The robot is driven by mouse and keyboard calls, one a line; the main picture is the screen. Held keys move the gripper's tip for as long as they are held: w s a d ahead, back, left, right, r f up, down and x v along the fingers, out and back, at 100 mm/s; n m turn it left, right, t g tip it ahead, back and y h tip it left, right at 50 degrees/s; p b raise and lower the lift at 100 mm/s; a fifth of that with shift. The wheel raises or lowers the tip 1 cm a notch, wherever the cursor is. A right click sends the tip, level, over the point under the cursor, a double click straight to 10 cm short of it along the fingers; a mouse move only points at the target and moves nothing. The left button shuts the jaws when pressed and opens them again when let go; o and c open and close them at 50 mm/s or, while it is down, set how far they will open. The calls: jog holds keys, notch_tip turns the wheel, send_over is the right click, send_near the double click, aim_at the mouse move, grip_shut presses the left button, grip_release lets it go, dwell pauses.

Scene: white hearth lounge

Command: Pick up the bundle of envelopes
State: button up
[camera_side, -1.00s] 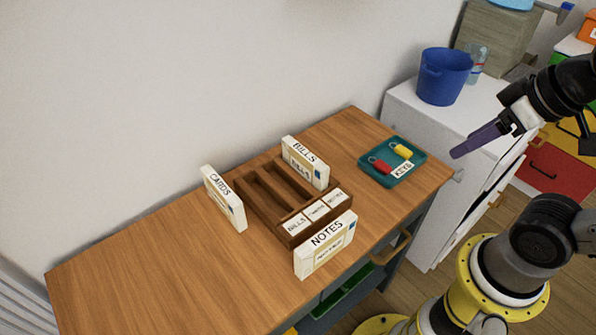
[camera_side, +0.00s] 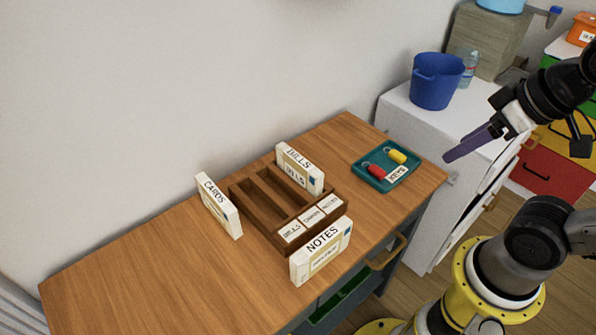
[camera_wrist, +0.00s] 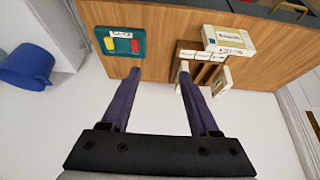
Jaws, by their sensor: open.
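Three white bundles stand upright around a brown wooden sorter (camera_side: 262,222) on the desk. The bundle marked NOTES (camera_side: 321,251) is at its front, BILLS (camera_side: 300,168) at its back right and CARDS (camera_side: 219,206) at its left. The sorter's slots look empty, and its front edge carries several labels. My gripper (camera_side: 452,156) is in the air right of the desk, apart from every bundle. In the wrist view its two purple fingers (camera_wrist: 160,70) are spread with nothing between them. The NOTES bundle (camera_wrist: 228,40) shows there upside down, beyond the fingertips.
A teal tray (camera_side: 372,182) marked KEYS, with red and yellow key tags, lies at the desk's right end. A white cabinet (camera_side: 415,125) with a blue bucket (camera_side: 436,80) stands beside the desk. The desk's left half (camera_side: 150,275) is clear. The wall is close behind.

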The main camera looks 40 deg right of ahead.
jog(key=w+r+m, duration=0.1)
jog(key=w+r, duration=0.6)
jog(key=n+g, duration=0.1)
jog(key=g, duration=0.5)
send_over(297, 157)
notch_tip(297, 157, down, 15)
jog(key=f, duration=0.7)
jog(key=shift+s+a+f, duration=0.1)
jog(key=shift+s+a, duration=0.05)
jog(key=shift+a, duration=0.05)
jog(key=shift+d+f, duration=0.2)
jog(key=shift+f, duration=2.75)
